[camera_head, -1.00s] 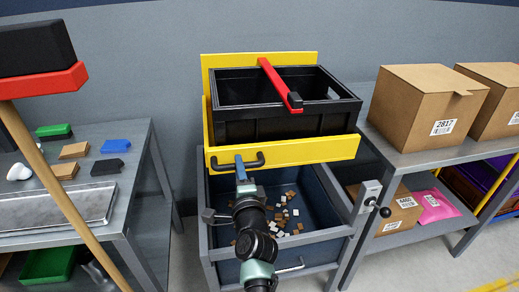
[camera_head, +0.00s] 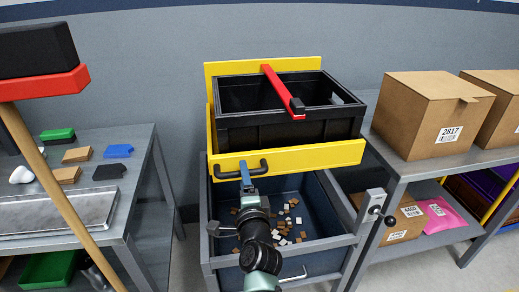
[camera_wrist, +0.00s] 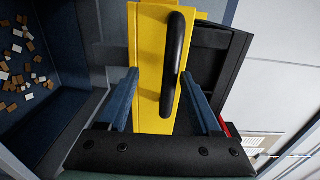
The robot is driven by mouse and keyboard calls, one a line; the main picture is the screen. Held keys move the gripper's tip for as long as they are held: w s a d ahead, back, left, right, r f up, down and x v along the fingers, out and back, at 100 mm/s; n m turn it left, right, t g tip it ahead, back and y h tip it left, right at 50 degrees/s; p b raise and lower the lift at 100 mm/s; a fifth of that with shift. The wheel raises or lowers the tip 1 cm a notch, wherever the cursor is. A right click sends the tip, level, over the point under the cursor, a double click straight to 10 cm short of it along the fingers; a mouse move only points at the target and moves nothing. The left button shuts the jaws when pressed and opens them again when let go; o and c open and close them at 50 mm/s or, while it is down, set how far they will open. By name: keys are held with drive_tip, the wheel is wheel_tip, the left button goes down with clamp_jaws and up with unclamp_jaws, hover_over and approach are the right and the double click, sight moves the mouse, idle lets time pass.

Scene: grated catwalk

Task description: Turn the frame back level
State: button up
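The yellow frame (camera_head: 310,156) stands over a dark grey bin and holds a black crate (camera_head: 290,128). A red bar (camera_head: 280,84) with a black end lies across the crate. I cannot tell how far the frame is tipped. A black handle (camera_head: 241,170) is on the frame's front plate, left of its middle; it shows large in the wrist view (camera_wrist: 174,60). My gripper (camera_head: 246,172) is at this handle. In the wrist view, its blue fingers (camera_wrist: 160,85) are apart, with the handle and yellow plate between them. No firm grip shows.
The grey bin (camera_head: 340,205) below holds scattered brown and white pieces. A lever with a black knob (camera_head: 389,221) is on its right post. A shelf with boxes (camera_head: 430,115) stands right. A bench (camera_head: 135,190) and red-and-black broom (camera_head: 45,88) are left.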

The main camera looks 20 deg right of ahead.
drive_tip(key=shift+a+r, duration=0.1)
drive_tip(key=shift+r, duration=0.1)
drive_tip(key=p+v, duration=0.4)
drive_tip(key=v, duration=0.5)
idle(0.6)
